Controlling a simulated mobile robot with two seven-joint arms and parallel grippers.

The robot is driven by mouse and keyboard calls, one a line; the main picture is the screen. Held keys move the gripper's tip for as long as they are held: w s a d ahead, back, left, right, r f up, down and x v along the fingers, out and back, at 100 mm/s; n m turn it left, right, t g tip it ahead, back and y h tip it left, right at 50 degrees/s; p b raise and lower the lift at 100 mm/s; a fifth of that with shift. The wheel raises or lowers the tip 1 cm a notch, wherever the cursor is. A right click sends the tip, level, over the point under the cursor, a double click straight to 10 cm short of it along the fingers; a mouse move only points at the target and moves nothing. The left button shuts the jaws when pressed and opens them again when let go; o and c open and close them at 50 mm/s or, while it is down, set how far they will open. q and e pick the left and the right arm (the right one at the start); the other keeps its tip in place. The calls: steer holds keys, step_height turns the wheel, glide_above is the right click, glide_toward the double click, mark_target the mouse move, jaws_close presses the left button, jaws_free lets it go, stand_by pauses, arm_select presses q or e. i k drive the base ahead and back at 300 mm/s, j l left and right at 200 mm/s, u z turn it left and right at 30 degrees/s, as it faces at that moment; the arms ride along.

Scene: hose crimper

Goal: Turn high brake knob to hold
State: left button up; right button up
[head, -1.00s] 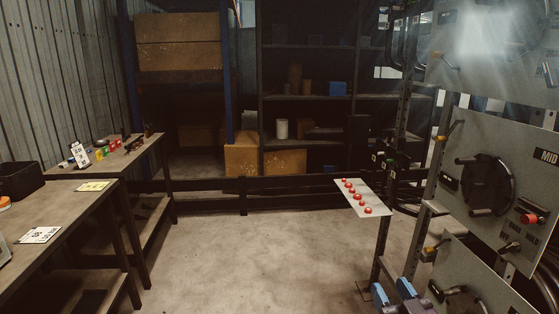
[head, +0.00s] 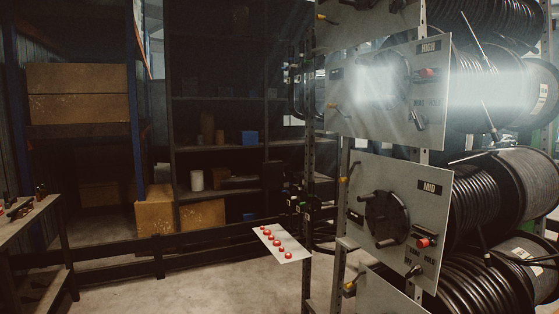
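The high panel (head: 388,90) is on the reel rack at the upper right, under a bright glare, with a HIGH label (head: 430,46). It carries a red knob (head: 427,73) at its right and a small black lever knob (head: 417,119) below that. Small lettering lies between these two controls. It is too small and washed out to read, so I cannot tell which setting either control points to. Neither of my grippers shows in the head view.
Below is the mid panel (head: 397,215) with a black hub, a red knob (head: 423,243) and a black lever knob (head: 413,271). Hose reels (head: 490,205) stand right of the panels. A plate with red buttons (head: 283,243) juts out left. The floor (head: 200,285) left of the rack is clear.

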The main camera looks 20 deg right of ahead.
mark_target(420, 121)
steer(key=z, duration=1.35)
